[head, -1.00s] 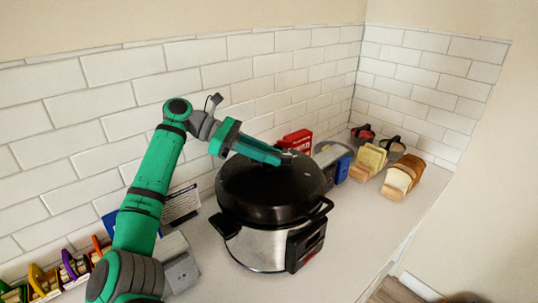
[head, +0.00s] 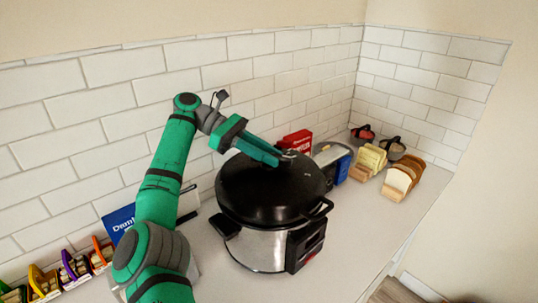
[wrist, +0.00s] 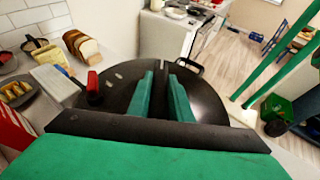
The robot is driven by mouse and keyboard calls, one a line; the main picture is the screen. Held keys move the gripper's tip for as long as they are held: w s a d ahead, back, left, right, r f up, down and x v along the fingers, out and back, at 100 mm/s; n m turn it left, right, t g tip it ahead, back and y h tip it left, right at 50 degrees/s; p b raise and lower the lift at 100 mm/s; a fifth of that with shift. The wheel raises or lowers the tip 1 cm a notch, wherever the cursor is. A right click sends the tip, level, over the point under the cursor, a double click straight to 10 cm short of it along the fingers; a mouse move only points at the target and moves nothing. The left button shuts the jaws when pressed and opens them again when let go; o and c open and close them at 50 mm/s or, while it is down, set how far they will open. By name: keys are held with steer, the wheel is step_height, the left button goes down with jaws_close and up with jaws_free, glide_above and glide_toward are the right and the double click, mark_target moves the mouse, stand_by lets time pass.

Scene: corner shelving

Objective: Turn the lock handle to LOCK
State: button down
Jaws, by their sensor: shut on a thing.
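The cooker (head: 262,245) is a steel pot with a black domed lid (head: 250,185), standing on the counter. The lid (wrist: 120,100) also fills the middle of the wrist view. My gripper (head: 287,157) reaches over the lid from the left, with its fingertips at a small grey part on top. In the wrist view my gripper (wrist: 163,72) has its two green fingers a little apart, with a dark piece between them. I take this piece to be the lock handle, mostly hidden by the fingers. No LOCK marking is readable.
A red box (head: 296,142), a blue item (head: 343,168) and sliced bread (head: 402,176) stand behind and right of the cooker. A blue box (head: 118,222) and several bright holders (head: 72,265) are at left. The counter front right is clear (head: 350,235).

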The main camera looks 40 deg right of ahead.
steer(key=c, duration=1.6)
jaws_free()
steer(key=shift+r, duration=0.5)
step_height(320, 180, up, 2)
steer(key=shift+r, duration=0.15)
steer(key=shift+s+a+r, duration=1.2)
steer(key=shift+s+r, duration=0.4)
steer(key=shift+s, duration=0.4)
steer(key=shift+s+a+r, duration=1.25)
steer(key=shift+s+r, duration=0.4)
steer(key=shift+s, duration=0.35)
steer(key=shift+s+a+r, duration=1.2)
steer(key=shift+s+r, duration=0.4)
steer(key=shift+s, duration=0.4)
